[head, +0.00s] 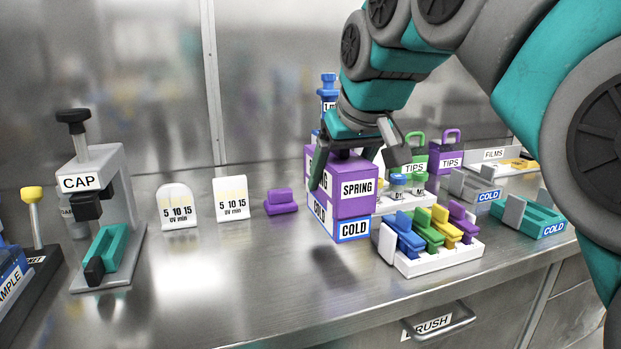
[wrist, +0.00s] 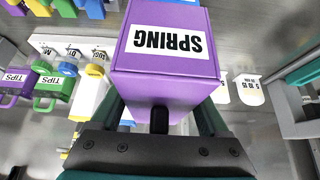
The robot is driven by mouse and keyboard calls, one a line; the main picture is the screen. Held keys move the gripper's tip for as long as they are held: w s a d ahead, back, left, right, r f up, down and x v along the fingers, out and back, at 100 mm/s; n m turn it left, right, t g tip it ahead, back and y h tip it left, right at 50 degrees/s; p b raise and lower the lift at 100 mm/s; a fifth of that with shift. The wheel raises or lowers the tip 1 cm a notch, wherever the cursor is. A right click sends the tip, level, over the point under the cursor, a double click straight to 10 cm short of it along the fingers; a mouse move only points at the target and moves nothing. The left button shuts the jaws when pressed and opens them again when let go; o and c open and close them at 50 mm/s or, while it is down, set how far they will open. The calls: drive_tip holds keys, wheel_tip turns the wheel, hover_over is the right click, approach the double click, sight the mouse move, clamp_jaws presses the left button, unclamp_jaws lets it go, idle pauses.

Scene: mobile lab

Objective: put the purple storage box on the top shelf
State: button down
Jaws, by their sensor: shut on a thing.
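The purple storage box (head: 352,209), with a white SPRING label and a blue-edged COLD label low down, is upright on or just above the metal bench; I cannot tell which. My gripper (head: 345,152) comes down from above and is shut on it, with fingers at its sides. In the wrist view the purple box (wrist: 165,85) fills the middle, its SPRING label upside down, between the fingers of my gripper (wrist: 158,118). Parts of its sides are hidden by the fingers. No shelf shows clearly in either view.
A white rack (head: 440,262) of coloured pieces stands close at the box's right. Behind are TIPS boxes (head: 447,163) and a blue bottle (head: 328,90). A small purple block (head: 281,201), UV cards (head: 231,198) and a CAP press (head: 95,182) are leftward.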

drive_tip(key=shift+w+a+f+p, duration=0.3)
drive_tip(key=shift+w+f, duration=0.4)
drive_tip(key=shift+w, duration=1.05)
drive_tip(key=shift+w+a+f+p, duration=0.1)
drive_tip(key=shift+w+a+f, duration=0.5)
drive_tip(key=shift+w, duration=1.15)
drive_tip(key=shift+w+a+f+p, duration=0.2)
drive_tip(key=shift+w+f, duration=0.65)
drive_tip(key=shift+w, duration=0.9)
drive_tip(key=shift+f, duration=0.1)
drive_tip(key=shift+c, duration=0.7)
unclamp_jaws()
drive_tip(key=shift+f, duration=0.1)
